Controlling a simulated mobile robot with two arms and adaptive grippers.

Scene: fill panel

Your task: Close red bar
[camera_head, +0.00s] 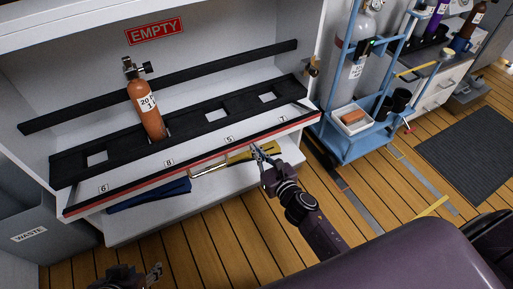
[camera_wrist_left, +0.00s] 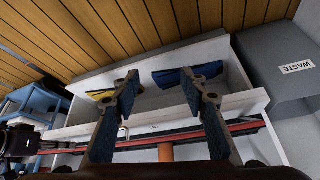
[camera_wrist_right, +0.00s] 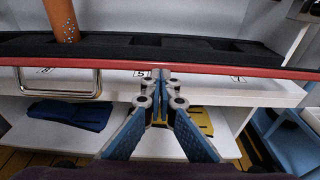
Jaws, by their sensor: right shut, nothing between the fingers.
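The red bar (camera_head: 140,183) runs along the front edge of the shelf rack in the head view. It also spans the right wrist view (camera_wrist_right: 230,70) and shows in the left wrist view (camera_wrist_left: 240,128). A metal handle (camera_wrist_right: 58,95) hangs below it, left of my right gripper. My right gripper (camera_head: 264,150) is shut and empty, in front of the bar's right half. In the right wrist view its tips (camera_wrist_right: 160,76) overlap the bar's lower edge; I cannot tell whether they touch. My left gripper (camera_wrist_left: 160,82) is open and empty, low and away from the rack.
An orange gas bottle (camera_head: 147,108) stands in the black rack (camera_head: 195,124) under an EMPTY sign (camera_head: 154,31). Blue (camera_head: 150,194) and yellow folded items lie on the lower shelf. A blue trolley (camera_head: 365,148) stands right, a grey waste bin (camera_head: 30,215) left.

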